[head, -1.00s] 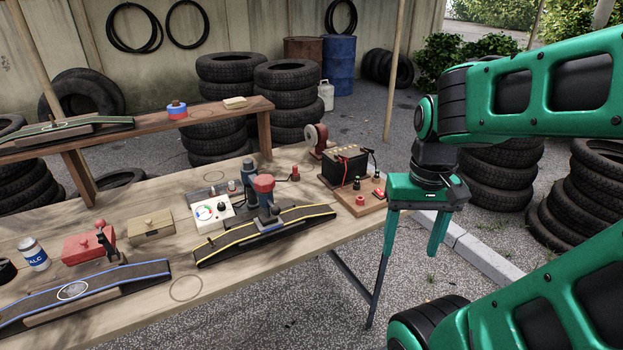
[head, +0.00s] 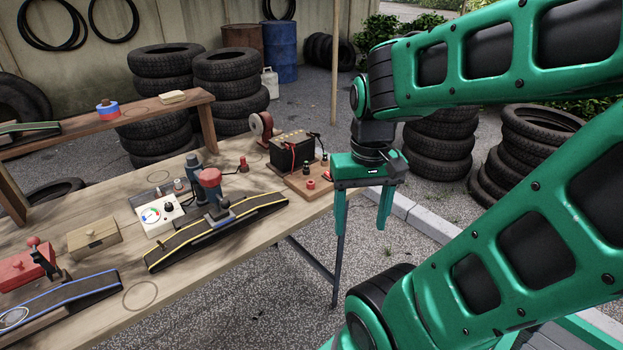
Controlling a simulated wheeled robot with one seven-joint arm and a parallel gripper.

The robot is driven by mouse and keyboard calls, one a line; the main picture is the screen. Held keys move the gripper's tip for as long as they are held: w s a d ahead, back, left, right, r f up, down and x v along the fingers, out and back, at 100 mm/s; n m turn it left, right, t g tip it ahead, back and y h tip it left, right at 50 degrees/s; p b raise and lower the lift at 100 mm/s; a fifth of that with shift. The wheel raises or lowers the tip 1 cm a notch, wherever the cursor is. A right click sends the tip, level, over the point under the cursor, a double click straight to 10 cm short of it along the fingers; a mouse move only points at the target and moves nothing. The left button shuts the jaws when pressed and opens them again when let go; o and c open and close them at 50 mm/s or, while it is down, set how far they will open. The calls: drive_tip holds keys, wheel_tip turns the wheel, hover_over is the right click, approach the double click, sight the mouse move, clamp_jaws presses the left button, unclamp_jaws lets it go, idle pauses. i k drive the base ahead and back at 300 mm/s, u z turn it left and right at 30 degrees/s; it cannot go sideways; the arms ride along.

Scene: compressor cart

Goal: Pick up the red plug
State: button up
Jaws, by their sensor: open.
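Several small red pieces stand near the black battery (head: 291,154), and I cannot tell for sure which is the red plug. A red upright piece (head: 243,165) stands on the table left of the battery. My gripper (head: 362,228) is open and empty, fingers pointing down. In the picture it is right of the board, past the table's right edge, apart from all these pieces.
On the workbench (head: 205,255) are a gauge box (head: 157,214), a yellow-edged ramp strip (head: 240,225), a wooden box (head: 94,239) and a red box (head: 22,270). A red reel (head: 260,126) stands behind the battery. A raised shelf (head: 150,113) is at left.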

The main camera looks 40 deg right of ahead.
sight(243, 164)
drive_tip(key=k, duration=1.3)
drive_tip(key=z, duration=0.55)
drive_tip(key=i, duration=2.4)
drive_tip(key=u, duration=0.55)
